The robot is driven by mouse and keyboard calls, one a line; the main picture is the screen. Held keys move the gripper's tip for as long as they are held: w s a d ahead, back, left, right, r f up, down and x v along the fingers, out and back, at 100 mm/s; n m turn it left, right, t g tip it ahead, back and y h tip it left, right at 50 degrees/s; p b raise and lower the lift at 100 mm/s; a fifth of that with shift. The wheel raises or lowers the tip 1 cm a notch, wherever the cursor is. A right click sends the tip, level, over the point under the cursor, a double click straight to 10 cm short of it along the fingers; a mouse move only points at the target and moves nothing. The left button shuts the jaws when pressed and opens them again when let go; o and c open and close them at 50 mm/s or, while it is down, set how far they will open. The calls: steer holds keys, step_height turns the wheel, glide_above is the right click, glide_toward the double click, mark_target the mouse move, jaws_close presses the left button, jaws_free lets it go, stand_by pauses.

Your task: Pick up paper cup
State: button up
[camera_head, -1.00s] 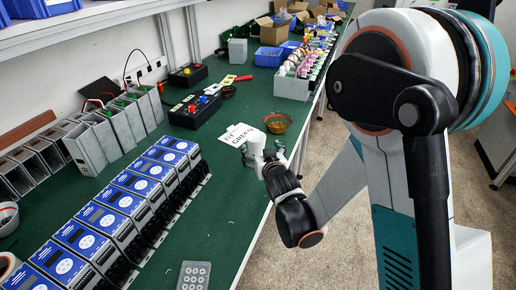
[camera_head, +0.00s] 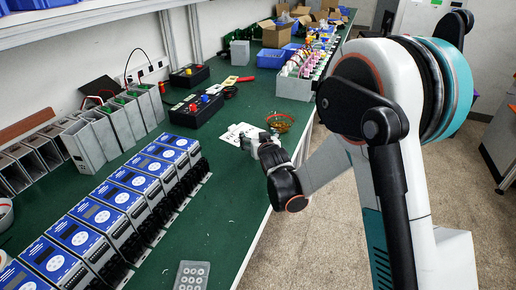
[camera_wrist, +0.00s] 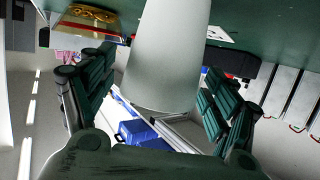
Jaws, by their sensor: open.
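A plain white paper cup (camera_wrist: 168,55) fills the upper middle of the wrist view, between the two dark green fingers of my gripper (camera_wrist: 160,68). The fingers are spread wide, one on each side of the cup, with visible gaps to it. In the head view my gripper (camera_head: 268,146) is at the right edge of the green bench, by the printed paper. There the cup is small and mostly hidden by the gripper, so its exact contact with the bench cannot be told.
An amber bowl (camera_head: 280,122) stands just beyond the gripper. The printed paper (camera_head: 238,133) lies to its left on the green bench (camera_head: 225,185). A row of blue-faced starters (camera_head: 125,200) lines the bench at left. A grey keypad (camera_head: 192,275) lies in front.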

steer(key=c, duration=1.1)
steer(key=shift+r, duration=0.1)
